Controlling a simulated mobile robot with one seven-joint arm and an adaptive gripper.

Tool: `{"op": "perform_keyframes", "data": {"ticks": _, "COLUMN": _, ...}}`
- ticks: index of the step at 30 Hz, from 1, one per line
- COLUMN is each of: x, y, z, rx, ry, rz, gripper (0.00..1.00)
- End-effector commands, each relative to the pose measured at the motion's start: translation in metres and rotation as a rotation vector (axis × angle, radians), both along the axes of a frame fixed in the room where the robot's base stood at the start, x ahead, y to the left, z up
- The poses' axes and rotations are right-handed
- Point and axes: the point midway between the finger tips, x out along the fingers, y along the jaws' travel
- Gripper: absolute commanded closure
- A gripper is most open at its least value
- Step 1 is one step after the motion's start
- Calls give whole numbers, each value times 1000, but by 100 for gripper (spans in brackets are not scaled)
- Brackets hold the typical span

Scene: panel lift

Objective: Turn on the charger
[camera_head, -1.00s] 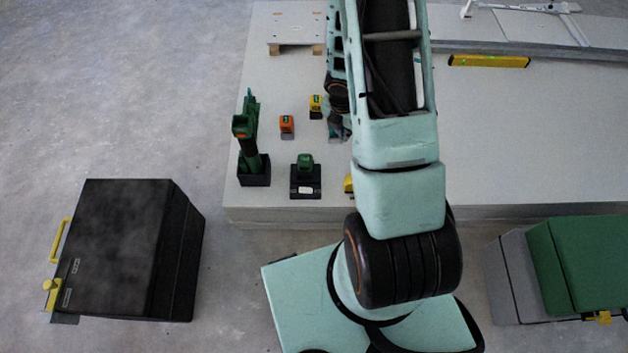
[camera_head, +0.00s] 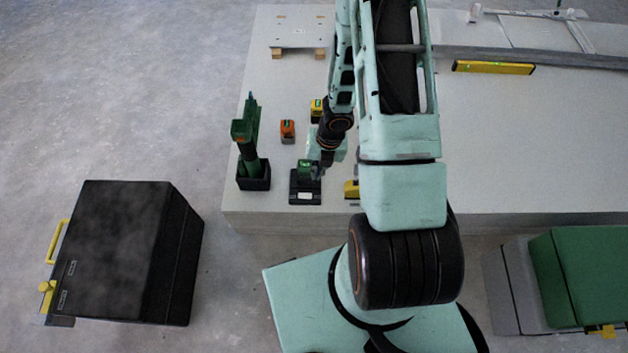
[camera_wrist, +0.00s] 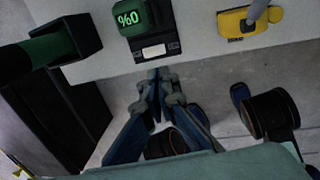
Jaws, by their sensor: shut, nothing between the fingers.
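The charger (camera_head: 304,196) is a black block near the front left edge of the table, with a green battery (camera_head: 305,167) seated on it. In the wrist view the charger (camera_wrist: 158,50) is at the top, with a white label on it, and the battery (camera_wrist: 134,16) shows "%0" on its face. My gripper (camera_head: 317,172) is beside the battery in the head view and partly hides it. In the wrist view my gripper (camera_wrist: 155,84) is shut and empty, its fingertips just below the charger's front edge in the picture. I cannot tell whether they touch it.
A green tool in a black holder (camera_head: 254,184) stands left of the charger. A yellow item (camera_head: 351,189) is to its right, partly behind my arm. Orange (camera_head: 288,130) and yellow (camera_head: 316,110) blocks stand farther back.

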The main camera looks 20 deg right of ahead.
Motion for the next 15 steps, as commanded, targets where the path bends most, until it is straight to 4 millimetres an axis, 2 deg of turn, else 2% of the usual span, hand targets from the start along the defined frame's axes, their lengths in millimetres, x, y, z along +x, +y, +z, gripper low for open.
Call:
{"op": "perform_keyframes", "data": {"ticks": 1, "x": 0, "y": 1, "z": -10, "rx": 0, "ry": 1, "rz": 1, "gripper": 100}}
{"op": "perform_keyframes", "data": {"ticks": 15, "x": 3, "y": 10, "z": -74, "rx": -2, "ry": 1, "rz": 1, "gripper": 100}}
